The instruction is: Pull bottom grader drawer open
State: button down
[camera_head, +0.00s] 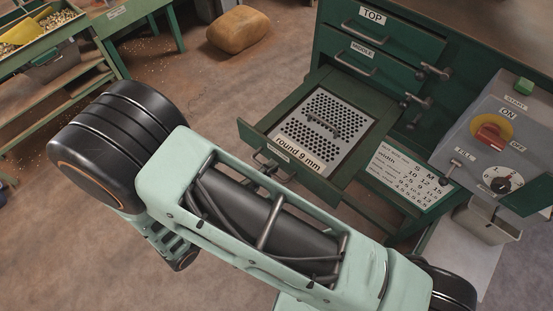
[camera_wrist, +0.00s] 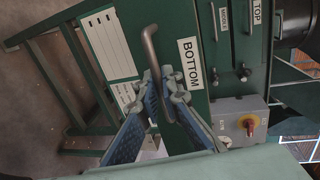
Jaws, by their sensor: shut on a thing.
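The bottom grader drawer (camera_head: 252,137) stands pulled out of the green cabinet in the head view, its box showing. A perforated metal plate (camera_head: 325,120) marked "round 9 mm" lies in it. In the wrist view, the drawer's green front (camera_wrist: 165,25) carries a "BOTTOM" label and a grey bar handle (camera_wrist: 149,45). My gripper (camera_wrist: 167,88) is shut on that handle, its blue-padded fingers on either side of the bar.
The top (camera_head: 400,40) and middle (camera_head: 340,48) drawers above are closed. A grey control box (camera_head: 470,125) with a red switch stands at right, above a small bin (camera_head: 487,220). A brown sack (camera_head: 237,30) and a workbench (camera_head: 60,85) lie at left. Floor before the drawer is open.

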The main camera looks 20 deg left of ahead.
jog(key=shift+s+a, duration=0.1)
jog(key=shift+s, duration=0.1)
jog(key=c, duration=2.1)
grip_release()
jog(key=v, duration=1.2)
